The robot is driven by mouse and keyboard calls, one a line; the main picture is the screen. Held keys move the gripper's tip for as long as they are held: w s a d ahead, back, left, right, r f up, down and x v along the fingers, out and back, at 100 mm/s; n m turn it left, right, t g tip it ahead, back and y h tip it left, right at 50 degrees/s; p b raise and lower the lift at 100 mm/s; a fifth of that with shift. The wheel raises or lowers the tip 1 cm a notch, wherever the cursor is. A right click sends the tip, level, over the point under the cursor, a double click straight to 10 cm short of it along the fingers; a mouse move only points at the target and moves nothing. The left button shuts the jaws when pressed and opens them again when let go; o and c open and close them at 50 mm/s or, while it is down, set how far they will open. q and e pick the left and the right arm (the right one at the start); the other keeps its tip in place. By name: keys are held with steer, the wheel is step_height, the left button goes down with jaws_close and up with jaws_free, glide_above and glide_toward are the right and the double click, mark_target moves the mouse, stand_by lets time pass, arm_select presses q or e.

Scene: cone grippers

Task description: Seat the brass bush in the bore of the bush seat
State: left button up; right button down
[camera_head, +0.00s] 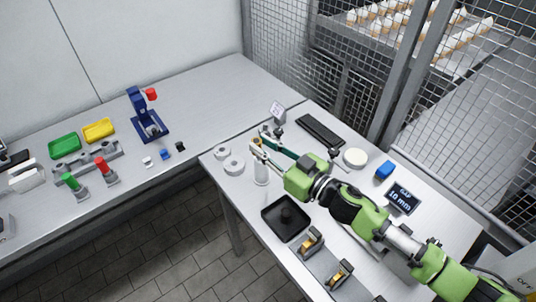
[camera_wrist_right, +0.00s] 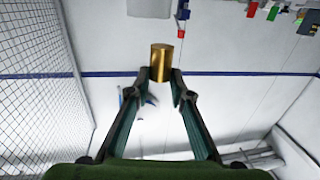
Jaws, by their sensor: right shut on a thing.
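The brass bush (camera_wrist_right: 160,62) is a short gold cylinder. In the right wrist view it sits between the tips of my right gripper (camera_wrist_right: 160,77), which is shut on it. In the head view my right gripper (camera_head: 258,141) is near the left end of the right-hand table, above a pale upright cylinder (camera_head: 261,173); the bush there is too small to make out well. Two pale round pieces with central holes, one (camera_head: 222,152) behind the other (camera_head: 234,165), stand left of the gripper. I cannot tell which piece is the bush seat. My left gripper is not in view.
A black tray (camera_head: 285,217) and a grey holder with brass-coloured parts (camera_head: 310,243) stand at the table's front. Wire fencing borders the table.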

steer(key=f, duration=0.3)
steer(key=w+d+f, duration=0.1)
steer(key=f, duration=0.1)
steer(key=shift+f, duration=0.25)
steer(key=c, duration=1.8)
jaws_free()
steer(key=shift+w, duration=0.2)
steer(key=shift+c, duration=0.2)
steer(key=shift+r+p, duration=0.1)
steer(key=shift+p, duration=0.2)
steer(key=shift+d+r, duration=0.1)
